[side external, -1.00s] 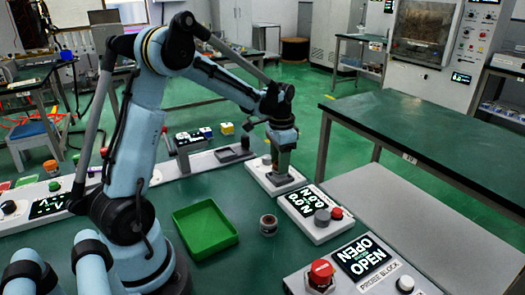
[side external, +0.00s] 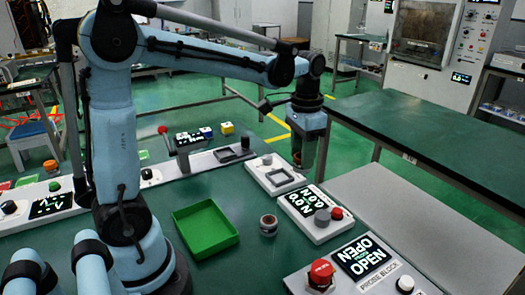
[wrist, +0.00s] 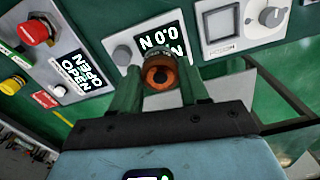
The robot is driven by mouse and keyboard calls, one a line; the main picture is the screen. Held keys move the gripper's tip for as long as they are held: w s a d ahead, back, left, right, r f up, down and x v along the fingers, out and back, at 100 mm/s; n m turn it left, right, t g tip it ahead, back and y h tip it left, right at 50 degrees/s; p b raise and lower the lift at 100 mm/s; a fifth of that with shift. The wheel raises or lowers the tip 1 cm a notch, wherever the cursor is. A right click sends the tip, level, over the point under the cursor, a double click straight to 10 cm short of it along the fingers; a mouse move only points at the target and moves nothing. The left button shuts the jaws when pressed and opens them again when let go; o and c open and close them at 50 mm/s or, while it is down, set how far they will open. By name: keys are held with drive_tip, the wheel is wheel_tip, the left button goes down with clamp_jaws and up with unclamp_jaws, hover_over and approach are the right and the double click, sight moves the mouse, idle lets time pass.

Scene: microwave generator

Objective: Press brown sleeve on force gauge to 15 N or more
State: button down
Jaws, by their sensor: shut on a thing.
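My gripper (side external: 297,165) is shut on the brown sleeve (wrist: 160,76), a short ring with a dark hole, seen end-on between the fingers in the wrist view. In the side view only a small brown bit of the sleeve (side external: 296,158) shows between the fingers. The gripper is raised, apart from the bench fixtures. The force gauge is a pale panel (side external: 317,235) with a black display (side external: 301,203) reading 0.0 N and a grey round pad (side external: 322,217). In the wrist view the gauge display (wrist: 172,32) is partly hidden behind the sleeve; the pad (wrist: 122,55) shows at its left.
A white block with a square recess (side external: 268,165) stands behind the gauge. A dark round part (side external: 268,225) and an empty green tray (side external: 204,230) lie to the left. The OPEN panel (side external: 363,256) stands in front.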

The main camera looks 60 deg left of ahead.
drive_tip(key=c, duration=1.1)
unclamp_jaws()
drive_tip(key=c, duration=0.7)
drive_tip(key=shift+c, duration=0.2)
drive_tip(key=d+f, duration=0.1)
drive_tip(key=d, duration=0.7)
drive_tip(key=shift+w+d+f, duration=0.1)
drive_tip(key=shift+w+f, duration=0.1)
drive_tip(key=shift+f, duration=1.35)
drive_tip(key=shift+w+d+f, duration=0.1)
drive_tip(key=shift+w+f, duration=0.05)
drive_tip(key=shift+f, duration=1.35)
